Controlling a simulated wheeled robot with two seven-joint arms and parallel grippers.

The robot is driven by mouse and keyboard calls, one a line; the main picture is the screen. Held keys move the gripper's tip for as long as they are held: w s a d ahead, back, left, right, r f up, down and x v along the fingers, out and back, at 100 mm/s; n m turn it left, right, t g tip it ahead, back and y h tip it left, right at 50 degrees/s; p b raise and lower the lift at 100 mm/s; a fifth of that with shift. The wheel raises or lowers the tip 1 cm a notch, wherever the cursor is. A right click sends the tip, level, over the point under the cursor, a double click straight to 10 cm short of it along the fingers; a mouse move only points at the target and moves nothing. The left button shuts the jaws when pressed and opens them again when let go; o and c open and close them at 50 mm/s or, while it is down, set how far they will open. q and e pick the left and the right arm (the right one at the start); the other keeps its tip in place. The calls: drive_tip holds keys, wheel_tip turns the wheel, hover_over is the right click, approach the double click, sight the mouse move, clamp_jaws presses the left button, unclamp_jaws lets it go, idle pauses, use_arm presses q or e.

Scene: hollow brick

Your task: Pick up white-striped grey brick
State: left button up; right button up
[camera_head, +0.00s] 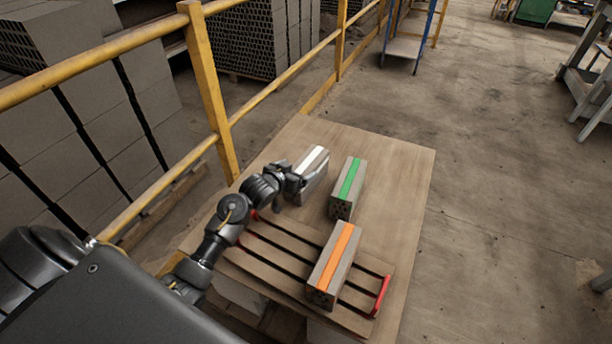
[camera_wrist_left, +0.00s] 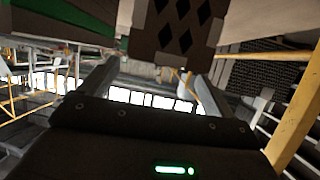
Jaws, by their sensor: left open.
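The white-striped grey brick (camera_head: 314,162) stands on the wooden table, at the back left of the other bricks. My left gripper (camera_head: 292,182) is open at the near left end of this brick and hides part of it. In the left wrist view the holed end of a grey brick (camera_wrist_left: 176,28), apparently this one, shows at the top, in line with the gap between the two open fingers (camera_wrist_left: 155,82). I cannot tell whether the fingers touch it. My right gripper is in neither view.
A green-striped brick (camera_head: 346,188) stands close on the right. An orange-striped brick (camera_head: 334,264) lies across a slatted pallet (camera_head: 262,262) with red ends. The table's right side (camera_head: 403,180) is bare. A yellow railing (camera_head: 210,95) runs along the left.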

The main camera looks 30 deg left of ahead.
sight(306, 164)
use_arm(q)
drive_tip(key=shift+w+f, duration=0.1)
drive_tip(key=shift+w, duration=0.1)
drive_tip(key=b+x, duration=0.1)
drive_tip(key=x, duration=0.3)
drive_tip(key=shift+w, duration=0.6)
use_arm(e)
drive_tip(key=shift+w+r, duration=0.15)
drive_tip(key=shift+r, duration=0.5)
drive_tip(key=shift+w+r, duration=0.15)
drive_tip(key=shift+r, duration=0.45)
use_arm(q)
drive_tip(key=shift+c, duration=0.3)
clamp_jaws()
